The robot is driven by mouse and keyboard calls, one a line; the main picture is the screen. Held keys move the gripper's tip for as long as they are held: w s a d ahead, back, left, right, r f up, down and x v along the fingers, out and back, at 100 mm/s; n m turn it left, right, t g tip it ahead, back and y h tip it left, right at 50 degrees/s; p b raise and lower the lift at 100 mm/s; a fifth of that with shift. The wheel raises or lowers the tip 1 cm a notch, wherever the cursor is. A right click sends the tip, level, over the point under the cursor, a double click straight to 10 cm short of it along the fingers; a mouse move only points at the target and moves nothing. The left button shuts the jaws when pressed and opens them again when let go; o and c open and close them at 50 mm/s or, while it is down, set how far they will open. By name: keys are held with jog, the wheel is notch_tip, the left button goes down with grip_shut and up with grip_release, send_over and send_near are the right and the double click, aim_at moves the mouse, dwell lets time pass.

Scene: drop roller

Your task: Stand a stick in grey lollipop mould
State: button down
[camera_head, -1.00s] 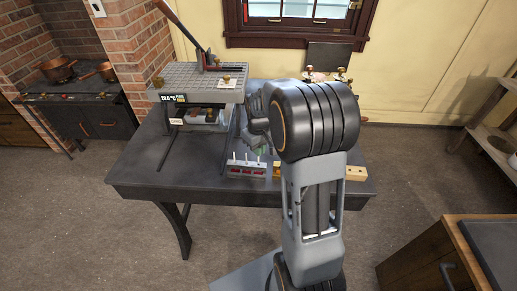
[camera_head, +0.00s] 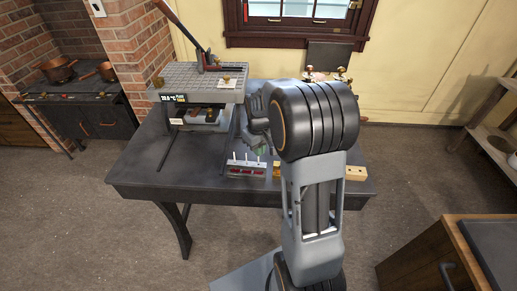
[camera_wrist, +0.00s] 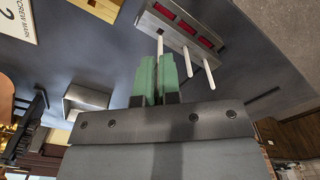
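The grey lollipop mould (camera_head: 247,172) lies near the table's front edge, with red cavities in its face. Three white sticks stand along it in the head view. In the wrist view the mould (camera_wrist: 150,22) is beyond my fingertips, with two sticks (camera_wrist: 187,62) (camera_wrist: 209,76) to the right of my gripper. My gripper (camera_wrist: 158,62) has its green fingers close together around the upper end of the third stick (camera_wrist: 160,44), whose lower end is at the mould. The stick's top is hidden between the fingers. In the head view my arm hides most of the gripper.
A gridded grey press stand (camera_head: 203,84) with a lever stands at the back left of the dark table (camera_head: 150,172). A pale wooden block (camera_head: 356,173) lies at the right. The table's left front is clear.

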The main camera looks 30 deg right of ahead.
aim_at(259, 162)
jog(key=shift+f+b, duration=2.3)
jog(key=shift+f, duration=0.9)
jog(key=c, duration=0.9)
grip_release()
jog(key=shift+r, duration=0.25)
jog(key=shift+r+p, duration=0.85)
jog(key=shift+p, duration=0.05)
jog(key=shift+r, duration=0.2)
jog(key=shift+r+p, duration=0.75)
jog(key=shift+r, duration=0.05)
jog(key=shift+r, duration=0.15)
jog(key=shift+r+p, duration=0.8)
jog(key=shift+r, duration=0.05)
